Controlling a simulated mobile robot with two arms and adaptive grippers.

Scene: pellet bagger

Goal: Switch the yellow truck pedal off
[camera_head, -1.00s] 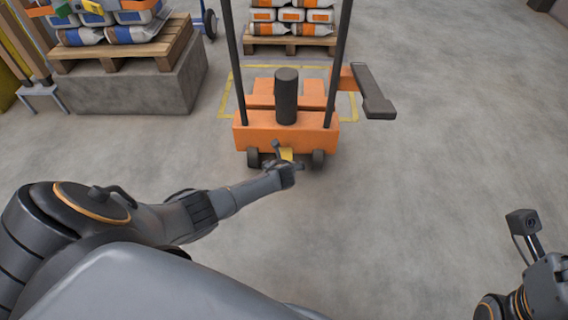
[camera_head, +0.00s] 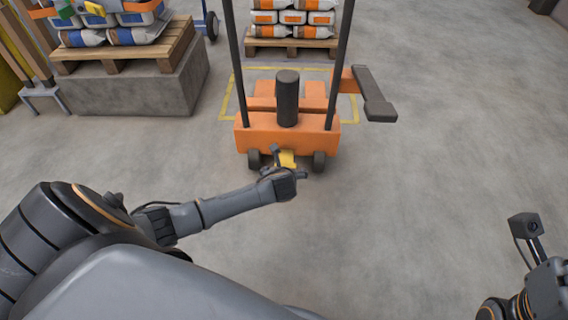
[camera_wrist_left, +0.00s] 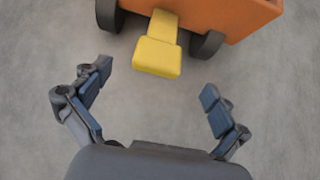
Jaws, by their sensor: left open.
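The yellow pedal (camera_head: 287,158) sticks out low at the near side of the orange truck (camera_head: 262,139), between its two dark wheels. In the left wrist view the pedal (camera_wrist_left: 158,55) lies ahead of my left gripper (camera_wrist_left: 155,92), roughly centred between the fingers and a little beyond their tips. The fingers are spread wide and empty, and I see no contact with the pedal. In the head view my left gripper (camera_head: 290,172) is close in front of the pedal and partly covers it. The fingers of my right gripper are not in view; only part of my right arm shows at lower right.
The truck has two dark upright posts and a grey arm plate (camera_head: 372,95) at its right. A pallet of bags (camera_head: 290,32) stands behind it. A concrete block (camera_head: 150,85) with a loaded pallet is at upper left. The floor (camera_head: 430,190) to the right is clear.

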